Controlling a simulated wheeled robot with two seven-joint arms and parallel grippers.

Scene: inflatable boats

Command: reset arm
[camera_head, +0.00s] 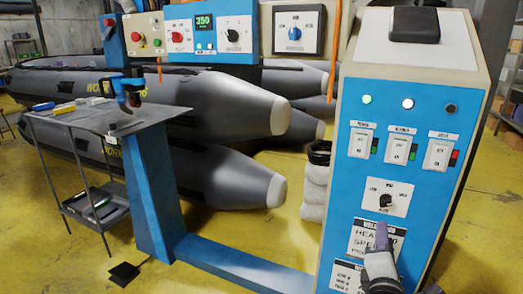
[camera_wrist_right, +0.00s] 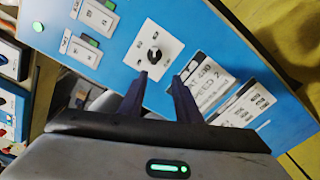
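My right gripper (camera_head: 381,232) is in front of the lower part of a blue control panel (camera_head: 345,150), below its rotary knob (camera_head: 386,201). In the right wrist view, my right gripper's two dark fingers (camera_wrist_right: 158,78) stand apart with nothing between them. The knob (camera_wrist_right: 154,56) shows there just beyond the fingertips, apart from them as far as I can tell. The panel has three white rocker switches, with the middle one (camera_head: 400,146) labelled but hard to read. Two of the lamps above them are lit, and the right one is dark. My left gripper is not in view.
Grey inflatable boats (camera_head: 215,95) lie stacked behind. A dark table (camera_head: 90,122) with small tools stands at the left beside a blue post (camera_head: 157,190). An upper control box (camera_head: 207,35) shows a green 350 display. Yellow floor (camera_head: 235,235) is open between post and panel.

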